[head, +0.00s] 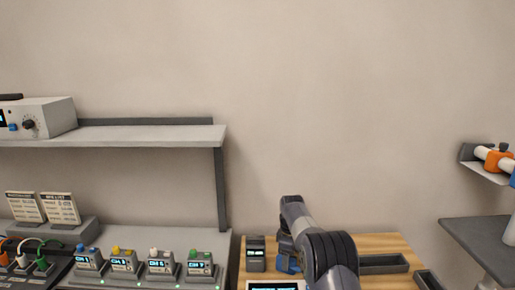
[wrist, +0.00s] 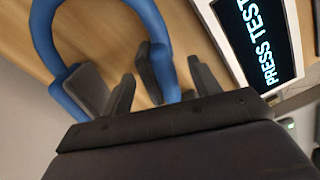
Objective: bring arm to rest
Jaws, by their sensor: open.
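My arm (head: 325,255) reaches over the wooden table at the bottom centre of the head view; my gripper is hidden there. In the wrist view my gripper (wrist: 162,82) is open, with its two dark fingers apart. A blue headset-like band with dark pads (wrist: 166,25) lies beyond the fingers over the wood. One dark pad appears between the fingertips in the picture; I cannot tell whether they touch. A bit of blue (head: 288,264) shows beside my arm in the head view.
A screen reading "PRESS TEST" (wrist: 262,40) is close at right in the wrist view. A small dark device (head: 256,253) and a dark tray (head: 384,264) flank my arm. Charger units (head: 160,264) and a shelf (head: 150,135) stand left. The wall above is clear.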

